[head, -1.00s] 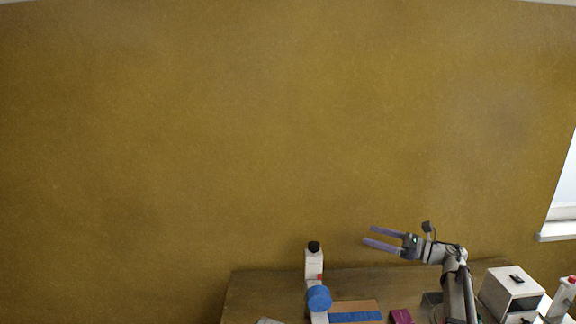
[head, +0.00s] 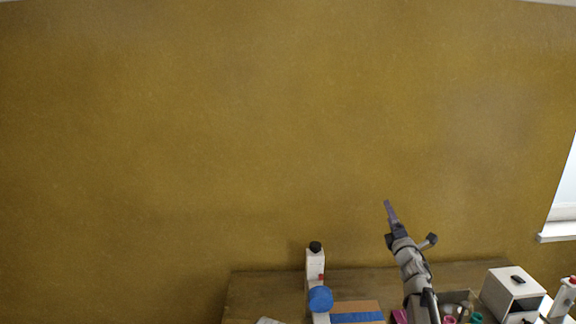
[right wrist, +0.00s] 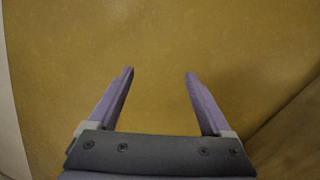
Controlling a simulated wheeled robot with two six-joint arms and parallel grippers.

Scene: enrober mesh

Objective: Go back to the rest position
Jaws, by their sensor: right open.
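My right gripper (head: 388,204) is raised above the table at the right, seen edge-on in the head view with its fingers pointing up toward the wall. In the right wrist view its two purple fingers (right wrist: 159,75) stand apart with nothing between them, and the ochre wall fills the space beyond. My left gripper does not show in the head view.
A wooden table (head: 262,285) runs along the wall. On it are a white device with a blue round part (head: 320,299), a blue strip (head: 357,317), a tray (head: 459,297) with small coloured items, and a white box (head: 510,290). A white bottle (head: 566,293) stands far right.

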